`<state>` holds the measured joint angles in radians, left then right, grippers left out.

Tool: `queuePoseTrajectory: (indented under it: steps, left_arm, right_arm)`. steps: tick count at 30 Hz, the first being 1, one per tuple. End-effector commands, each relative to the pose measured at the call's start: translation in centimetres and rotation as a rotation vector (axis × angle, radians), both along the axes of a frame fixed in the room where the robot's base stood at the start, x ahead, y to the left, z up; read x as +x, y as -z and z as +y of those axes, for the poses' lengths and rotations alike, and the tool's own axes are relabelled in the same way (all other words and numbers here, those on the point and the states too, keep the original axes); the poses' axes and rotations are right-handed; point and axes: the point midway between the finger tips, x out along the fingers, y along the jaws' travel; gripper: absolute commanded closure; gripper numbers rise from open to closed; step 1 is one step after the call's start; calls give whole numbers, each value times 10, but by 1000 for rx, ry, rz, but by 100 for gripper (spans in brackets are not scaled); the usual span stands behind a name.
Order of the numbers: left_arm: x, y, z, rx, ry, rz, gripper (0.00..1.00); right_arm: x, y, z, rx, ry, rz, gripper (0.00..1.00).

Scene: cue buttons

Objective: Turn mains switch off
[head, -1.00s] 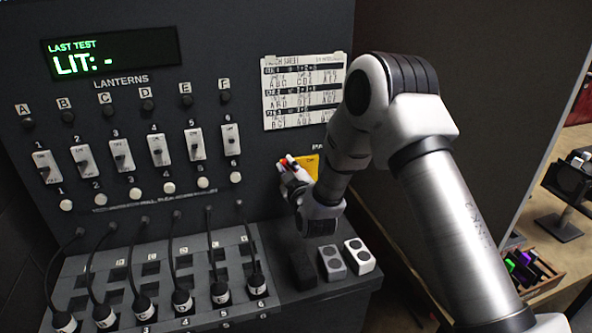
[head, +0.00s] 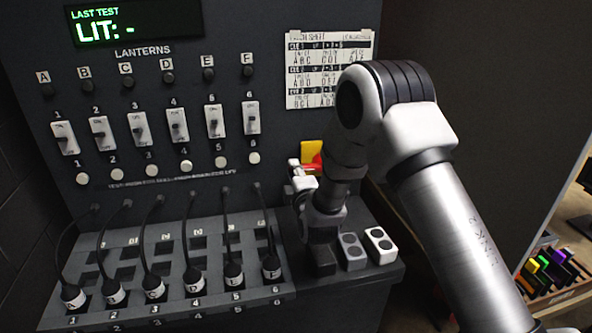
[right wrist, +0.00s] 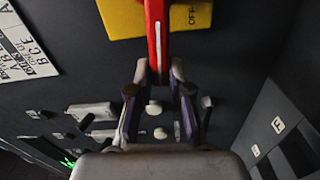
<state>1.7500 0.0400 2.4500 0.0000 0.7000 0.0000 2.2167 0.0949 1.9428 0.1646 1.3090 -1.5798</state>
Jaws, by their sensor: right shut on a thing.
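The mains switch is a yellow plate (head: 311,149) with a red lever (head: 318,160) on the dark panel, right of the lantern switches. My right arm partly covers it in the head view. In the right wrist view the yellow plate (right wrist: 122,18) is at the top, with "OFF" lettering to the right of the red lever (right wrist: 156,35). My right gripper (head: 297,168) is at the lever. In the right wrist view its fingertips (right wrist: 159,72) are shut on the lever's end. My left gripper is not in view.
A printed sheet (head: 328,70) hangs above the switch. Lantern switches and a display (head: 125,22) are to the left. Black cables run to plugs in the sloping desk (head: 130,252). Small two-button blocks (head: 380,244) stand on the ledge below my right arm.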

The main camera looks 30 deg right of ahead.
Motion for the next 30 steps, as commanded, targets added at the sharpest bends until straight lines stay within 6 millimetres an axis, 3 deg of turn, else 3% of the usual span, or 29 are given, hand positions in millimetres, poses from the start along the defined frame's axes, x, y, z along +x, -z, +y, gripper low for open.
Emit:
queuePoseTrajectory:
  steps: [22,23,24,25,30]
  left_arm:
    - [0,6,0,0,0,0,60]
    - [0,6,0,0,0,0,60]
    - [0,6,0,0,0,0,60]
    - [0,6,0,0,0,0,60]
    - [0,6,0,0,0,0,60]
  right_arm:
    - [2,4,-1,-106,5,13,100]
    - [2,4,-1,-106,5,13,78]
    - [2,4,-1,-106,5,13,64]
    - [2,4,-1,-106,5,14,56]
    - [1,6,-1,-105,3,18,56]
